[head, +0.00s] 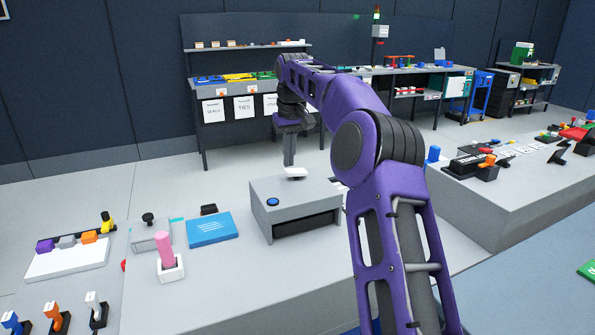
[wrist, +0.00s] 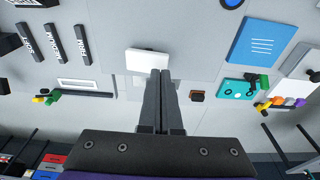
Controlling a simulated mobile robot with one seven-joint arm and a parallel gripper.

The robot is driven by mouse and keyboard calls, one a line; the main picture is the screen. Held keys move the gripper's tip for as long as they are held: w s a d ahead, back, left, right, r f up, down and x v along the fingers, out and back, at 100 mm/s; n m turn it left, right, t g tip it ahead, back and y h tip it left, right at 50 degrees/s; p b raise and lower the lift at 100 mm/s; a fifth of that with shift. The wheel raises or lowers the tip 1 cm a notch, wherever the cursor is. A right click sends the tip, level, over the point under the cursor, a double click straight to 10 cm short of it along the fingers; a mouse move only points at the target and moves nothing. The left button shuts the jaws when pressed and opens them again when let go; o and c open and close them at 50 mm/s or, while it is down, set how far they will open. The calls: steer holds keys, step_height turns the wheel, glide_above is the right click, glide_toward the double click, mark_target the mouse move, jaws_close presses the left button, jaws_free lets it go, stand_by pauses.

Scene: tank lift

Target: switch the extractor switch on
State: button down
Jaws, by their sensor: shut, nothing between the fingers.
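A white rocker-like plate, which I take for the extractor switch (head: 296,173), sits on top of a grey box (head: 262,212) with a dark front opening. The plate also shows in the wrist view as a white block (wrist: 147,59), slightly tilted. My gripper (head: 289,164) points down with its fingers together and empty. In the wrist view the fingertips (wrist: 159,72) lie at the plate's lower right edge. I cannot tell whether they touch it. The switch's on or off position cannot be read.
A round blue button (head: 272,202) is on the same box, nearer the front left. A blue panel (head: 212,229), a pink peg in a white holder (head: 166,250) and a clear box with a black knob (head: 149,235) stand to the left. A further grey bench (head: 500,205) is at the right.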

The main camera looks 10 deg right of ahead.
mark_target(289, 171)
steer(key=shift+f+b, duration=0.4)
steer(key=shift+f, duration=0.4)
step_height(289, 171, up, 5)
steer(key=p, duration=0.4)
steer(key=shift+p, duration=0.35)
steer(key=shift+r, duration=1)
